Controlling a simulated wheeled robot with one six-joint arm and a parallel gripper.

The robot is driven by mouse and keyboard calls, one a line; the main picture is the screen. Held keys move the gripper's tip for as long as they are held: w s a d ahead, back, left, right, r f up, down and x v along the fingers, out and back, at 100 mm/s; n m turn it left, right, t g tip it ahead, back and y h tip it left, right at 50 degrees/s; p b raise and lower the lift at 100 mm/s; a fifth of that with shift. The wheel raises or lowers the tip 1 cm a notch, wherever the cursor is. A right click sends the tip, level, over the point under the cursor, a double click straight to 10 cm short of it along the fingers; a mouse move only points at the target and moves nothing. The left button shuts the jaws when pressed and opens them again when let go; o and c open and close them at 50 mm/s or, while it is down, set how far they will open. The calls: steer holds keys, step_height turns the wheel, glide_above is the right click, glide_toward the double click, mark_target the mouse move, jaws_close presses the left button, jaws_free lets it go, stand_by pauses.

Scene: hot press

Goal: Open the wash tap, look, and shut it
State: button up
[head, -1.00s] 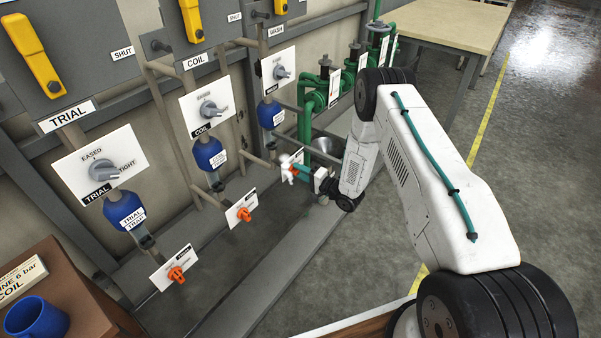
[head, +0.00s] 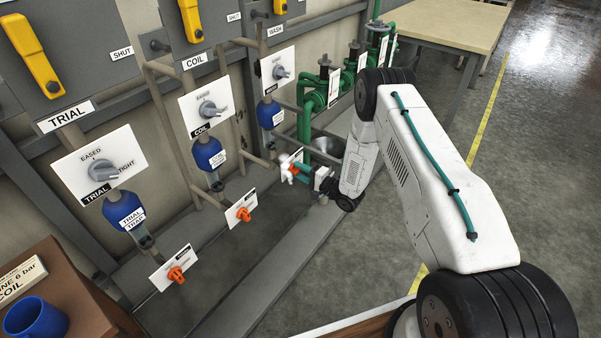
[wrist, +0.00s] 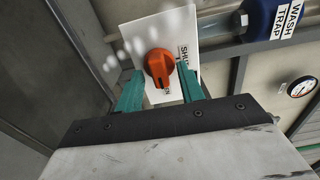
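The wash tap is an orange knob (wrist: 158,66) on a white plate (wrist: 187,30), below the blue wash trap (wrist: 270,14). SHUT is printed to the right of the knob. The knob's dark mark points down, toward a second, partly covered word in the wrist view. My gripper (wrist: 160,76) has its teal fingers on either side of the knob, apart, with plate showing between finger and knob. In the head view my gripper (head: 302,176) is at the tap (head: 293,169), partly hiding it. White puffs (wrist: 112,62) show beside the plate.
Orange coil (head: 244,214) and trial (head: 176,275) taps stand to the left along the same bench. Green pipes (head: 306,122) rise behind my wrist. A round gauge (wrist: 301,87) is at right in the wrist view. Open floor (head: 330,285) lies in front.

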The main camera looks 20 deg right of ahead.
steer(key=v, duration=0.7)
steer(key=shift+s+d, duration=0.2)
steer(key=shift+s, duration=0.15)
